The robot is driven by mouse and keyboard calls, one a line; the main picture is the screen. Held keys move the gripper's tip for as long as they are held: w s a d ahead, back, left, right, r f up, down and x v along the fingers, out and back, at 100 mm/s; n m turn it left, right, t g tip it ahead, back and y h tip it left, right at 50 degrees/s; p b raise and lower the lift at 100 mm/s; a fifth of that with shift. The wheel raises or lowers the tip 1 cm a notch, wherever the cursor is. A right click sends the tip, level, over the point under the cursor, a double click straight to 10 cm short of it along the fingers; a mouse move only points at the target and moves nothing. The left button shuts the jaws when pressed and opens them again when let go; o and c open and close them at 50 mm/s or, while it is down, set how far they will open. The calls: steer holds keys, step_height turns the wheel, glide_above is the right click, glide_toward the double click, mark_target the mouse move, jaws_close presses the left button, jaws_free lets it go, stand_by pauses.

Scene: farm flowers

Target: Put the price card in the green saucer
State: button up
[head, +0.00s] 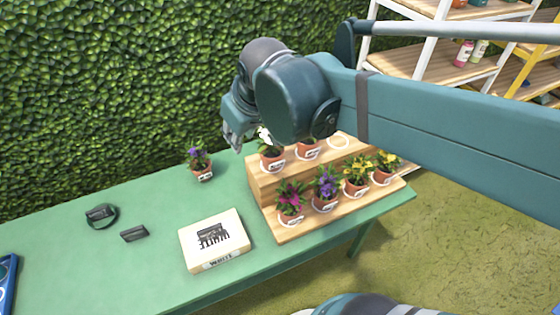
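A round dark green saucer (103,223) lies on the left part of the green table. A dark piece with pale lettering (98,212) shows at its back; whether this is a loose card or part of the saucer I cannot tell. A small dark block-like card (134,233), likely the price card, lies on the table just right of the saucer, apart from it. My gripper (233,139) is raised above the back of the table, right of both, with its fingers pointing down. It is far from the card and saucer. Its finger gap is too small to judge.
A cream box (214,241) with dark lettering stands at the table's front middle. A purple-flowered pot (199,165) stands behind it. A wooden stepped stand (262,190) holds several flowerpots on the right. A hedge (110,80) rises behind; the left back table is clear.

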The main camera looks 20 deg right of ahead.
steer(key=s+d+f+m+t, duration=0.1)
steer(key=s+d+f+m, duration=0.2)
steer(key=s+d, duration=0.3)
steer(key=s+f, duration=0.1)
steer(key=s, duration=0.2)
steer(key=shift+s+d+h, duration=0.2)
steer(key=shift+d+h, duration=0.1)
steer(key=shift+h, duration=0.1)
